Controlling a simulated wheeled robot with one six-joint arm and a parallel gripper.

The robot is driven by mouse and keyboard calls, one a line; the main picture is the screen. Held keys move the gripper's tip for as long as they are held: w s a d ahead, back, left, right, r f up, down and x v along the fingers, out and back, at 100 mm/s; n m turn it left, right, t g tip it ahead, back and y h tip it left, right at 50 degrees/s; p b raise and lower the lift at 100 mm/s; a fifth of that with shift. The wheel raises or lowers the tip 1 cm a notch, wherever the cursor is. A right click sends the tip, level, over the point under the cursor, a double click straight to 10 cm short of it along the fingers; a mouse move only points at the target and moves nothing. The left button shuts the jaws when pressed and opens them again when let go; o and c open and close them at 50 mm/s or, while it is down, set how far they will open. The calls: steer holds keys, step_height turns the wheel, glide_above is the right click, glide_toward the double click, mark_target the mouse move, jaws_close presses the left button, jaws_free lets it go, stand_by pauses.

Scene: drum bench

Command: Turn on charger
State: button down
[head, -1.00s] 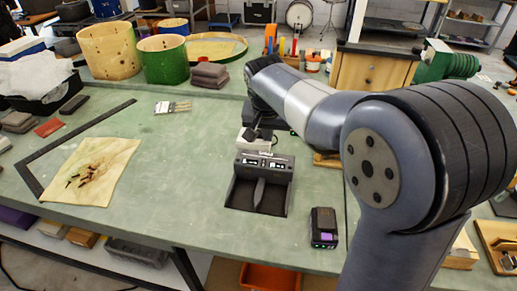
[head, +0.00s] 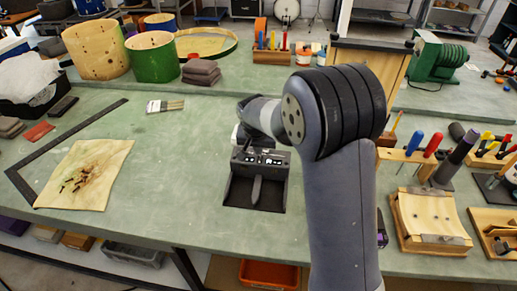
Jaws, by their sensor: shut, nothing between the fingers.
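The black charger (head: 246,190) sits on the green bench near its front edge, left of my arm. Its raised back has a panel (head: 259,159) with small white markings. Its front bay holds a dark central rib and no battery. My gripper (head: 242,126) is at the end of the arm, just behind the charger's back. It is small, shut and partly hidden by the wrist and the charger, and nothing shows in it. I cannot tell whether it touches the charger. A dark item with a purple patch (head: 382,240) barely shows right of my arm.
Drum shells (head: 152,60) stand behind. A wooden tool rack (head: 408,156) and a clamped wood block (head: 428,215) are at right.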

steer(key=shift+f, duration=0.5)
steer(key=shift+w+d, duration=0.1)
